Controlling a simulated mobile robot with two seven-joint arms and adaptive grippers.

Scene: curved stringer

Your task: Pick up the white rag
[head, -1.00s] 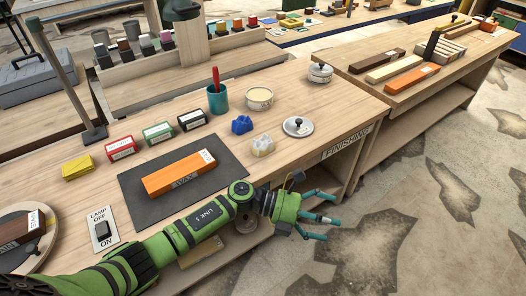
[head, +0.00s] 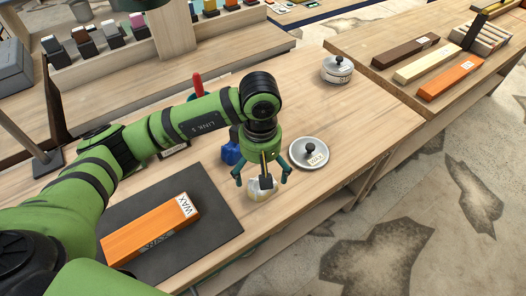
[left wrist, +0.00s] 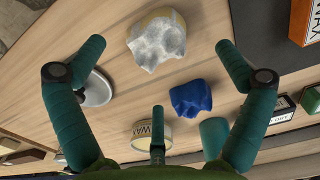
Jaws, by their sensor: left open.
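The white rag (head: 256,194) lies crumpled on the workbench beside the front right corner of the dark mat, with a yellowish patch showing. In the left wrist view the white rag (left wrist: 158,44) is at the top centre, between the tips of two spread fingers. My left gripper (head: 262,179) is open, pointing down over the rag and partly hiding it in the head view. I cannot tell whether any finger touches it. My right gripper is in neither view.
A blue rag (left wrist: 191,98) lies close to the white one. A round metal lid (head: 309,152) is just right of the gripper. An orange wax block (head: 150,230) rests on the dark mat (head: 215,215). A lidded tin (head: 337,69) stands farther back.

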